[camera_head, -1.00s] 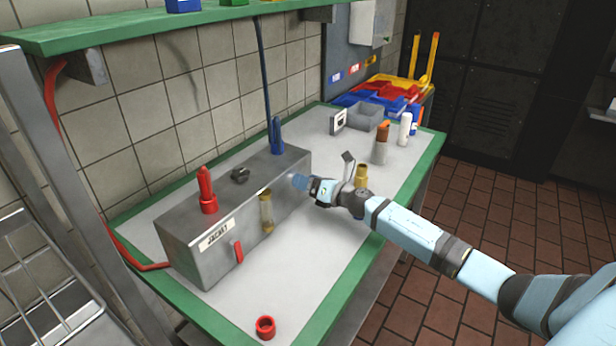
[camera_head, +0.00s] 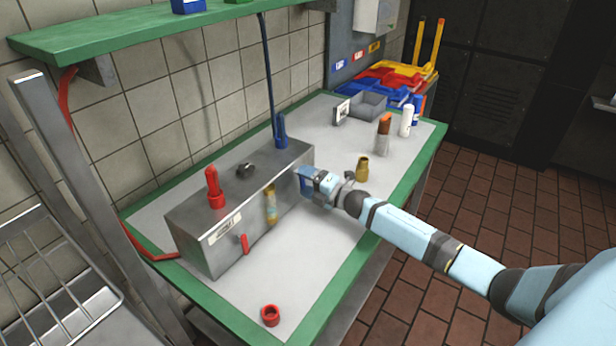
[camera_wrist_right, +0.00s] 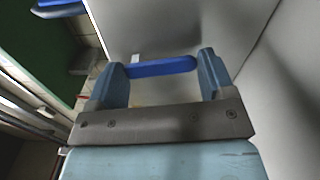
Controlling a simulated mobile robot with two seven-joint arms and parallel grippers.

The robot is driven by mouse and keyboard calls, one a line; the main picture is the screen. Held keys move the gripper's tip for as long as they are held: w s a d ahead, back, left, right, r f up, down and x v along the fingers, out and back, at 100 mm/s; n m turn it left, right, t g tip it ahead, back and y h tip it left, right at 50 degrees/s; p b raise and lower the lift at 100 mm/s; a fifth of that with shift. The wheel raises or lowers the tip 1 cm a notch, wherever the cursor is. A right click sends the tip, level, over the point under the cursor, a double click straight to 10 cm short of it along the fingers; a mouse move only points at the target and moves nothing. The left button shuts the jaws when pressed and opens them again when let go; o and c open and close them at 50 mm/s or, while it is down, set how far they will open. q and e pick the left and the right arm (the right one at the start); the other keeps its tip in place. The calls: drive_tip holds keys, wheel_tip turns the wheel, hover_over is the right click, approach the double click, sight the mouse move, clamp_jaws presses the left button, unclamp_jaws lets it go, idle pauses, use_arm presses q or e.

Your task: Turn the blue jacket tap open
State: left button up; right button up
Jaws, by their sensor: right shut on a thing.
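The grey metal jacket box (camera_head: 205,240) stands on the table against the tiled wall. It has a red lever (camera_head: 245,244) on its front at left and a sight tube (camera_head: 271,205) in the middle. My right gripper (camera_head: 304,183) is at the right end of the box's front, where the blue jacket tap sits. In the right wrist view, the blue tap lever (camera_wrist_right: 160,67) spans between the two light-blue fingers, and the gripper (camera_wrist_right: 160,75) is shut on it. In the head view the fingers mostly hide the lever. My left gripper is not in view.
A red ring (camera_head: 270,315) lies at the front of the table. A brass fitting (camera_head: 362,168), a bottle with an orange top (camera_head: 383,135) and a grey bin (camera_head: 369,105) stand to the right.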

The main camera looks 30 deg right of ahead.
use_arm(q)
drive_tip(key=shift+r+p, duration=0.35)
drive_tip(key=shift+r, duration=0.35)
use_arm(e)
drive_tip(key=shift+s+a+m, duration=0.1)
drive_tip(key=shift+a+m, duration=0.1)
drive_tip(key=shift+m, duration=0.6)
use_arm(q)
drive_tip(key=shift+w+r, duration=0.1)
use_arm(e)
drive_tip(key=o, duration=0.9)
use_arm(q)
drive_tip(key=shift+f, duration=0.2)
use_arm(e)
drive_tip(key=shift+s, duration=0.1)
drive_tip(key=shift+s+d+f, duration=0.1)
drive_tip(key=shift+s+d, duration=0.05)
drive_tip(key=shift+s, duration=0.15)
use_arm(q)
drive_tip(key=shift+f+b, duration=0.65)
drive_tip(key=shift+b, duration=0.1)
use_arm(e)
drive_tip(key=v, duration=1.3)
